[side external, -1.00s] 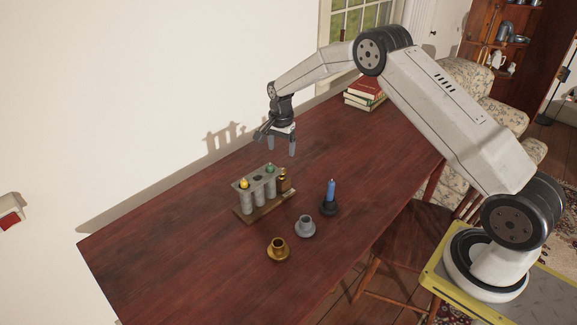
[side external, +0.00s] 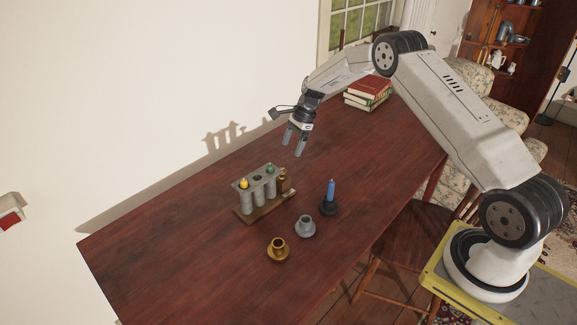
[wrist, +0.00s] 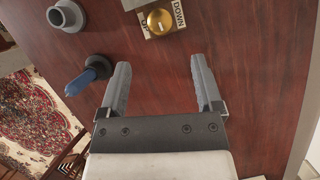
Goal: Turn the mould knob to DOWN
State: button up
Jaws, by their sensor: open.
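The candle mould is a row of grey tubes (side external: 258,195) on a wooden base, with a yellow tip and a green tip showing on top. Its brass knob (side external: 283,181) is at the right end, and shows from close at the top of the wrist view (wrist: 159,20). A pale plate (wrist: 178,14) by the knob reads DOWN on the right and UP at the lower left. Which word the knob points to I cannot tell. My gripper (side external: 294,145) is open and empty, above the table beyond the knob and apart from it; its fingers (wrist: 160,66) point towards the knob.
A blue candle (side external: 331,190) stands in a dark holder. A grey holder (side external: 305,226) and a brass holder (side external: 278,248) stand empty near the mould. Books (side external: 367,92) are stacked at the far end. The table (side external: 190,270) is clear at the left.

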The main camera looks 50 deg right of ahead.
aim_at(283, 169)
jog(key=shift+x, duration=3.75)
jog(key=shift+c, duration=0.3)
grip_shut()
